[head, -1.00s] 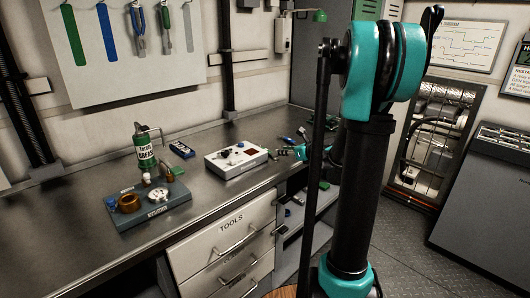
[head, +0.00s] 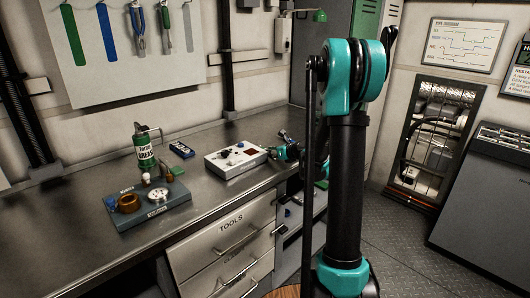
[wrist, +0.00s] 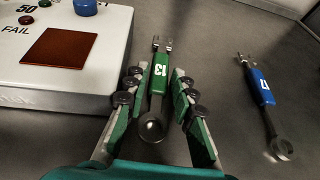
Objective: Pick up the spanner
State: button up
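In the wrist view a green-handled spanner (wrist: 160,74) marked 13 lies on the grey worktop, its open jaws pointing away and its ring end nearest me. My gripper (wrist: 156,84) is open, with one finger on each side of the green spanner; narrow gaps show beside the handle. A blue-handled spanner (wrist: 262,92) lies to the right, outside the fingers. In the head view my gripper (head: 290,150) is low over the bench, just right of the white box, partly behind my arm. The spanners cannot be made out there.
The white box (head: 236,160), with FAIL lettering and a brown square, stands close to the left finger in the wrist view (wrist: 100,62). A grease can (head: 142,150) and a blue tray (head: 140,212) are further left on the bench. The drawers (head: 228,235) are shut.

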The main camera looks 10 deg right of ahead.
jog(key=shift+c, duration=0.6)
grip_shut()
jog(key=shift+r, duration=0.15)
notch_tip(320, 180, up, 20)
